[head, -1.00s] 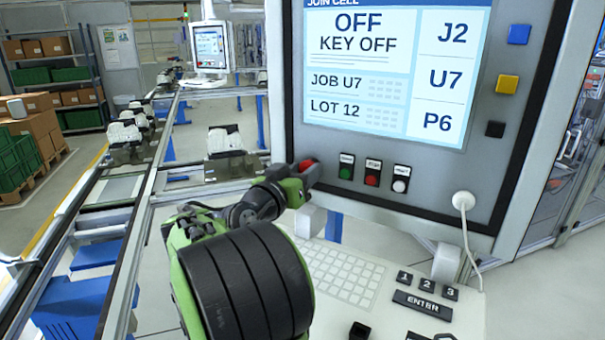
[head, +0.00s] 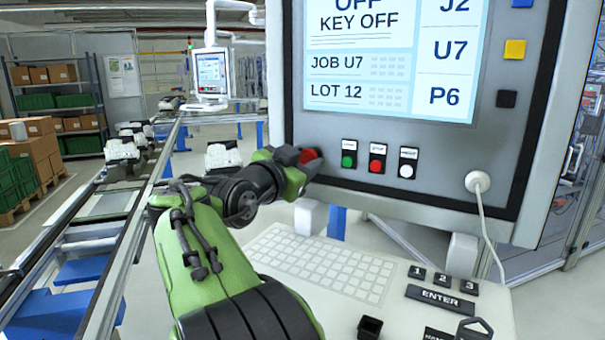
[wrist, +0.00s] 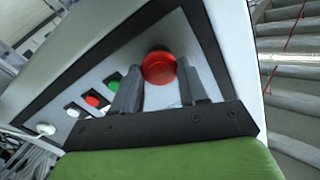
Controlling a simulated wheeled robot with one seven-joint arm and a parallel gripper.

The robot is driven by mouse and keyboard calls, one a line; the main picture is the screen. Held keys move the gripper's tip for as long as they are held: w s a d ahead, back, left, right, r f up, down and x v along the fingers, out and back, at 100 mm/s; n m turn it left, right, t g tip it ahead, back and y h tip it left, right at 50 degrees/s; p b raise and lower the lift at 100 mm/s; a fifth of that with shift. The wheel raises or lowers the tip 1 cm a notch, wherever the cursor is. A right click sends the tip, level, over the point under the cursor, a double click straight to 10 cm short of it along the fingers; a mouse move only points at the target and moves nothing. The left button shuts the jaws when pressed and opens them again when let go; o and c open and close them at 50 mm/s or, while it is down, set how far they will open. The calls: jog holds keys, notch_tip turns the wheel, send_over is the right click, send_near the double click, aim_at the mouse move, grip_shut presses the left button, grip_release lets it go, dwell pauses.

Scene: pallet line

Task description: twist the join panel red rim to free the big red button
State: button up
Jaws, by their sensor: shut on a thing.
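The big red button (head: 309,156) is at the lower left of the join panel (head: 330,142), partly hidden by my gripper in the head view. In the wrist view the round red button (wrist: 159,67) with its rim sits between my two fingertips. My gripper (head: 300,160) is shut on the red rim, one finger on each side; it also shows in the wrist view (wrist: 158,82). The panel screen (head: 385,60) reads OFF, KEY OFF.
Small green (head: 348,161), red (head: 376,165) and white (head: 407,170) buttons sit right of the big button. A white plug with a cable (head: 478,182) is farther right. Below is a keyboard shelf (head: 320,270) with an ENTER key. A conveyor (head: 125,235) runs at left.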

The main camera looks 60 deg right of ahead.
jog(key=shift+m, duration=0.3)
jog(key=o, duration=1.1)
jog(key=shift+f, duration=0.1)
